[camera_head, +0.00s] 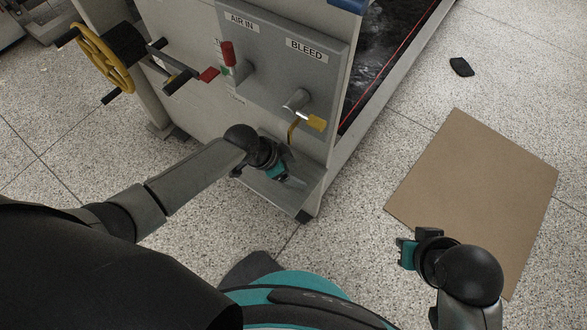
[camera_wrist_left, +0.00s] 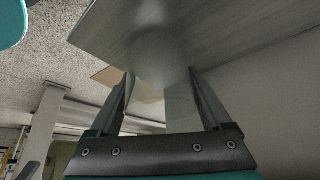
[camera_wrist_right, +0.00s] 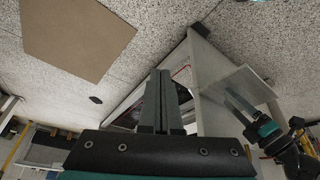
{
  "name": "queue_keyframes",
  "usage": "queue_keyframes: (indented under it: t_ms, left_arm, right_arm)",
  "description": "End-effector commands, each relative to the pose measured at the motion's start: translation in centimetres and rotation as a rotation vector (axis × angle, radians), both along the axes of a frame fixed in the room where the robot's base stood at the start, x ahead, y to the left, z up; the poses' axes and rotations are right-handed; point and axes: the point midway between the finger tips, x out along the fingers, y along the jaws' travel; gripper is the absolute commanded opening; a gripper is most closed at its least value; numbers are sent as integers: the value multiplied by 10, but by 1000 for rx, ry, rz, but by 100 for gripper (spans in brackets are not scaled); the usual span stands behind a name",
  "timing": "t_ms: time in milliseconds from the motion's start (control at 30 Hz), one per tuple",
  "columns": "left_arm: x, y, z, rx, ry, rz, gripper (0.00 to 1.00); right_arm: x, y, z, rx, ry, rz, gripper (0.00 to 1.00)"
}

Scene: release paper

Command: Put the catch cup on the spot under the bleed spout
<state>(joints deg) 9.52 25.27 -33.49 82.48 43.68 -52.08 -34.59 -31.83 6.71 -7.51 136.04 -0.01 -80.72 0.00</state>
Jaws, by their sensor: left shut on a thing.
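The bleed spout (camera_head: 292,132) is a thin brass tube curving down below the BLEED label, beside a yellow-handled valve (camera_head: 314,122). A small grey shelf (camera_head: 293,197) juts from the cabinet below it; it also shows in the left wrist view (camera_wrist_left: 235,45). My left gripper (camera_head: 284,176) is over the shelf, below the spout. In the left wrist view it is shut on the pale translucent catch cup (camera_wrist_left: 160,62), close to the shelf; contact with it cannot be told. The head view hides the cup and any spot mark. My right gripper (camera_head: 402,252) is shut and empty, away from the cabinet.
The cabinet's AIR IN valve has a red handle (camera_head: 228,54). A yellow handwheel (camera_head: 103,57) and a red-tipped lever (camera_head: 207,75) are at the left. A brown sheet (camera_head: 480,185) and a small black object (camera_head: 461,67) lie on the otherwise clear floor at right.

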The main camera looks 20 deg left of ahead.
Motion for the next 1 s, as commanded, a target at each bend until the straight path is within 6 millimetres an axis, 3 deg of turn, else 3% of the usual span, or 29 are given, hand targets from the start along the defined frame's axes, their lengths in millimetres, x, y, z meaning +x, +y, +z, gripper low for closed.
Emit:
queue_keyframes:
  t_ms: [167, 200, 367, 733, 1000]
  left_arm:
    - [0, 0, -3, 0, 0, 0, 28]
    - [0, 0, -4, 0, 0, 1, 83]
    - [0, 0, -3, -1, -1, 0, 100]
    - [0, 0, 2, -1, -1, 0, 100]
    - [-7, 10, 22, 1, 1, 1, 100]
  right_arm:
    - [0, 0, 2, 1, -3, 0, 0]
    - [0, 0, 3, 1, -5, 0, 0]
    - [0, 0, 4, 0, -4, 0, 0]
    - [0, 0, 5, 1, -6, -1, 0]
    - [-1, 1, -28, -5, 45, 2, 0]
